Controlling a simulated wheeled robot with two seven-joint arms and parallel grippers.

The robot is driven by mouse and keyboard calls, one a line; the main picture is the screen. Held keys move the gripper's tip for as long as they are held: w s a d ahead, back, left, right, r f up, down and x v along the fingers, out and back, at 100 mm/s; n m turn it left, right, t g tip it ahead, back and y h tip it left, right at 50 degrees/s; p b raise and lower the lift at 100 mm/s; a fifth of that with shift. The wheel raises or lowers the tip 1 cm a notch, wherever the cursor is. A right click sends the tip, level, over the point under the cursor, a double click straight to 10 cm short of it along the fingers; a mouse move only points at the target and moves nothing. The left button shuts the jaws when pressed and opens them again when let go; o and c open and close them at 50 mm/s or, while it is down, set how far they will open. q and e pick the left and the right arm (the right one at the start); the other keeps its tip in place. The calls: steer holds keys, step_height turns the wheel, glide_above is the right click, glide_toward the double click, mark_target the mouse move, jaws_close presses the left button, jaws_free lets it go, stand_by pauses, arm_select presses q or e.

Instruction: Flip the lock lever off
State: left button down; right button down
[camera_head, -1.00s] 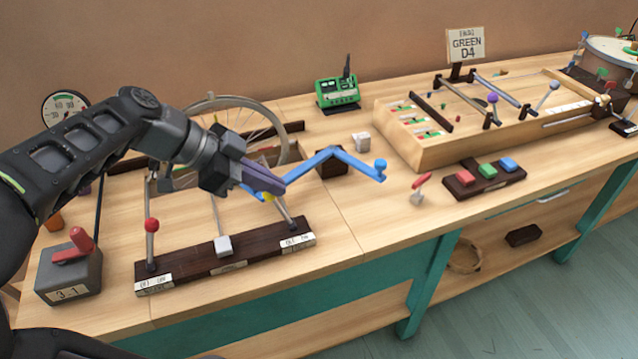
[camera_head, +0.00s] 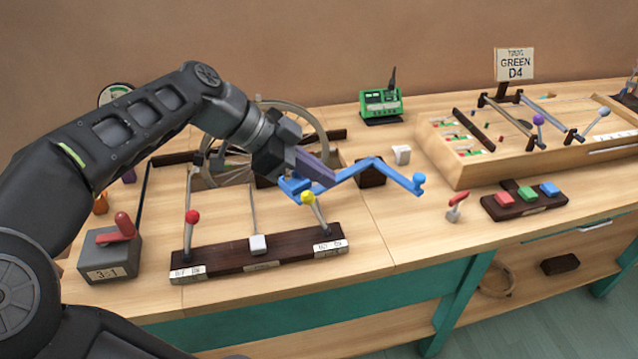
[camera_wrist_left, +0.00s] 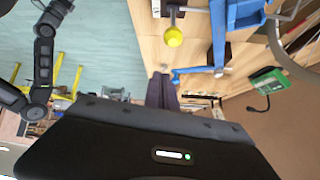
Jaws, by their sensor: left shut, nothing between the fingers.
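Two red-handled levers could be the lock lever, and I cannot tell which. One (camera_head: 118,230) tilts on a grey box (camera_head: 115,258) with a numbered label at the left. The other is a small red lever (camera_head: 457,205) on a pale mount near the bench's front edge. My left gripper (camera_head: 328,178) is shut and empty, above the blue crank (camera_head: 370,168) and just above the yellow knob (camera_head: 307,197). Its dark fingers (camera_wrist_left: 162,94) also show in the left wrist view, near the yellow knob (camera_wrist_left: 174,37). My right gripper is not visible.
A dark lever base (camera_head: 290,255) carries red, white and yellow knobs. A spoked wheel (camera_head: 312,122) stands behind. Bare bench top (camera_head: 400,235) shows right of the lever base.

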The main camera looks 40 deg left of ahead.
arm_select(q)
steer(key=v, duration=0.8)
steer(key=shift+s+f, duration=0.2)
steer(key=shift+a, duration=0.1)
